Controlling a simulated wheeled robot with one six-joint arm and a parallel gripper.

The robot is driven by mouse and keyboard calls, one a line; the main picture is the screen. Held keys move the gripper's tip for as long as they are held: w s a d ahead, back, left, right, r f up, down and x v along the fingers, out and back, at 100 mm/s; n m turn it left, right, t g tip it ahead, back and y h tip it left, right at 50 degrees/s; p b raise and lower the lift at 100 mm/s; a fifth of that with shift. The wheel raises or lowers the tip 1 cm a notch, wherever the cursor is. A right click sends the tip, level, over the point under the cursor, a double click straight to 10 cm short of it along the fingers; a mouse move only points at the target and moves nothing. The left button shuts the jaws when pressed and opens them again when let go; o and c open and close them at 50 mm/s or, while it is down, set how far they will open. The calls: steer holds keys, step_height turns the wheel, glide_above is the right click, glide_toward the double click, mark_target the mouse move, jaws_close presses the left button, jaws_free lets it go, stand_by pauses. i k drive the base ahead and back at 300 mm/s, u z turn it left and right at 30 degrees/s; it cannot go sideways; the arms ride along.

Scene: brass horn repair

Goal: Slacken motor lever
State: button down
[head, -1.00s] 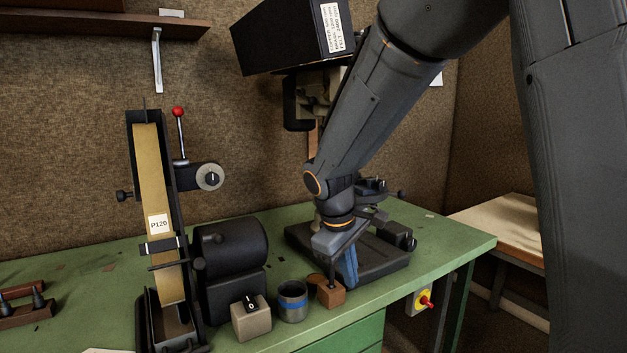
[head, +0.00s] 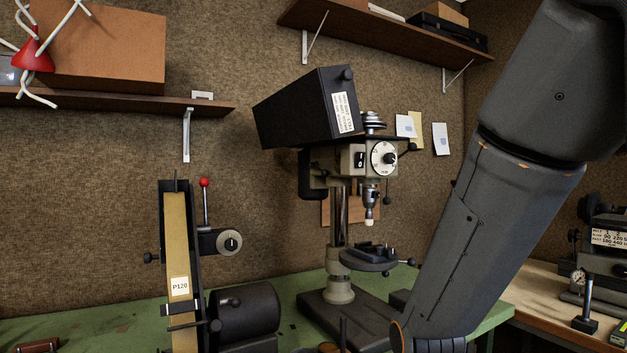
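The drill press stands at the back of the green bench, with a tilted black belt cover (head: 308,107) on its head. A short lever with a black knob (head: 411,147) sticks out at the right of the head, behind the speed dial (head: 384,158). A second lever with a red ball (head: 205,184) stands upright on the belt sander (head: 178,245). I cannot tell which one is the motor lever. My arm comes down from the upper right, and my gripper is below the picture, out of view.
The drill table (head: 368,260) juts forward below the chuck (head: 370,197). A black sander motor housing (head: 245,312) sits at the lower middle. Shelves hang above, the right one (head: 385,35) over the press. A second bench (head: 545,290) stands right. The air before the press head is free.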

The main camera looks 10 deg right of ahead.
mark_target(324, 171)
steer(key=k, duration=1.2)
steer(key=u, duration=0.95)
steer(key=i, duration=1.4)
steer(key=z, duration=0.65)
steer(key=i, duration=0.6)
steer(key=z, duration=0.65)
